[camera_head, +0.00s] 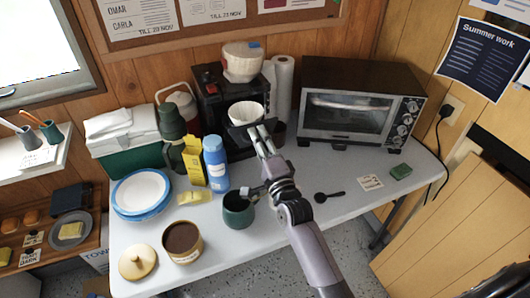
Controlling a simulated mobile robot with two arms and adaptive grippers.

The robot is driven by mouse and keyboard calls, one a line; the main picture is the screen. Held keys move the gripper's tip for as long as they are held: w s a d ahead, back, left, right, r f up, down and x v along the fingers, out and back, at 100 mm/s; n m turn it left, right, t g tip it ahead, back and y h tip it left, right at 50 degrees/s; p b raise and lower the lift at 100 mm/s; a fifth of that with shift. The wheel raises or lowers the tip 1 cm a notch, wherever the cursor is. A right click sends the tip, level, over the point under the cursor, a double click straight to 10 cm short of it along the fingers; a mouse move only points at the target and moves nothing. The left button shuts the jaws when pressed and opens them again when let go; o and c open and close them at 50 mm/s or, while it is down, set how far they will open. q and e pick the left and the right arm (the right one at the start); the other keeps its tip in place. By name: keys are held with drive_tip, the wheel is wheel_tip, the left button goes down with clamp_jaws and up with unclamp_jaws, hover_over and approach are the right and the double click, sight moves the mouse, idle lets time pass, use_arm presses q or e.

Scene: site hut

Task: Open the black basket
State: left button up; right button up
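The coffee maker (210,97) is black and stands at the back of the table against the wall. Its black basket (236,129) shows at the front, below a white paper filter (246,112) whose open top is visible. My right gripper (260,132) reaches in from the front right, with its fingertips at the basket's front right edge. The two fingers are close together with a narrow dark gap. I cannot tell whether they hold the basket's edge or handle. My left gripper is not in view.
A blue bottle (215,163), a yellow packet (193,160) and a green flask (171,125) stand left of my arm. A green mug (238,210) is close beside my wrist. A toaster oven (352,112) stands at the right.

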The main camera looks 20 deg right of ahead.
drive_tip(key=s+f, duration=0.2)
drive_tip(key=s, duration=0.9)
drive_tip(key=shift+d, duration=0.15)
drive_tip(key=shift+s, duration=0.1)
